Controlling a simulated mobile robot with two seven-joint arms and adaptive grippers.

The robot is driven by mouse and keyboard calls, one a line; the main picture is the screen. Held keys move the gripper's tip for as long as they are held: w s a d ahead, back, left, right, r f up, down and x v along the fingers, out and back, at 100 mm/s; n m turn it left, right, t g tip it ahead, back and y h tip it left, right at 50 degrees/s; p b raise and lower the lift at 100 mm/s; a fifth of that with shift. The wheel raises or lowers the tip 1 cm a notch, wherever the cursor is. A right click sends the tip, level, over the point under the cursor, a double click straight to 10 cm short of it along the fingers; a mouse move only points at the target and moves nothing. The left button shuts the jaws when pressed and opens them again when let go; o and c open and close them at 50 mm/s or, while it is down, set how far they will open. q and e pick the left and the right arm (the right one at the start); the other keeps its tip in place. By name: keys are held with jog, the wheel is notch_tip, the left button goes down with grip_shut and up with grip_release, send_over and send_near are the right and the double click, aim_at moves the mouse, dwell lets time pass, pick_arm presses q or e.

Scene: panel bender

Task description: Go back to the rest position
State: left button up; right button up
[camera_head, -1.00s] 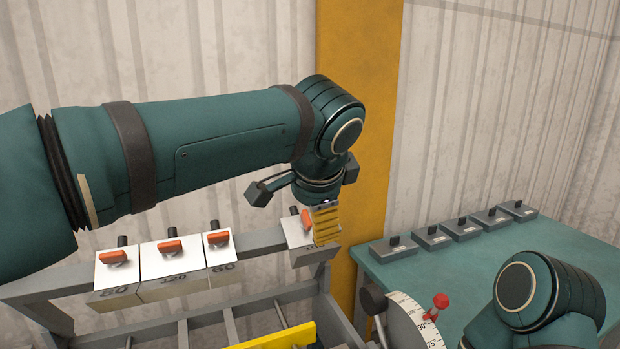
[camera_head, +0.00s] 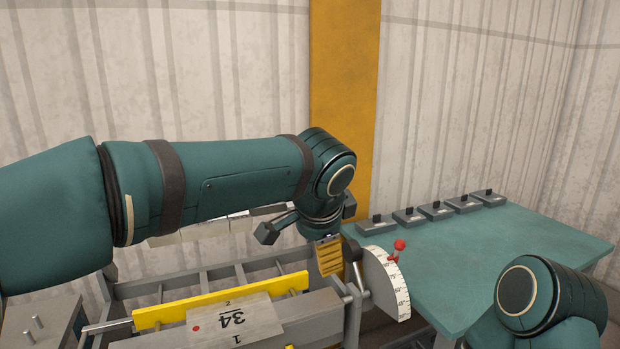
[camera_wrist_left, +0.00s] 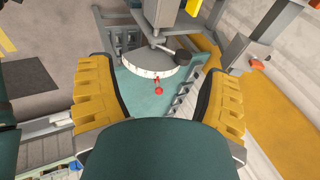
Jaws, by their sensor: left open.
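My left gripper (camera_head: 328,256) hangs below its wrist in the head view, above the machine frame and just left of the angle dial (camera_head: 388,280). In the left wrist view, the left gripper (camera_wrist_left: 160,95) has its two yellow fingers wide apart with nothing between them. The dial (camera_wrist_left: 148,70) with its red-knobbed pin (camera_wrist_left: 158,91) shows beyond the fingers. My right arm's joint shows at the lower right of the head view; its gripper is out of the picture.
The panel bender (camera_head: 255,320) with a yellow bar (camera_head: 220,301) and a block marked 34 (camera_head: 232,318) stands below the left arm. A teal table (camera_head: 480,250) at the right carries several small grey blocks (camera_head: 410,217). The white blocks on the rack are mostly hidden behind my arm.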

pick_arm(q)
notch_tip(320, 180, down, 24)
jog(key=w+a+n+g+h, duration=0.2)
jog(key=n+g+h, duration=0.1)
jog(key=s+a+f+n, duration=0.3)
jog(key=s+f, duration=0.3)
jog(key=f, duration=0.2)
jog(key=s+a+f+n, duration=0.3)
jog(key=s+f+n, duration=0.2)
jog(key=f, duration=0.3)
jog(key=s+a+f+n+g, duration=0.1)
jog(key=s+a+f+n, duration=0.2)
jog(key=s+f, duration=0.4)
jog(key=shift+s+a+f+n+h, duration=0.15)
jog(key=shift+a+f+n+h, duration=0.25)
jog(key=shift+n, duration=0.3)
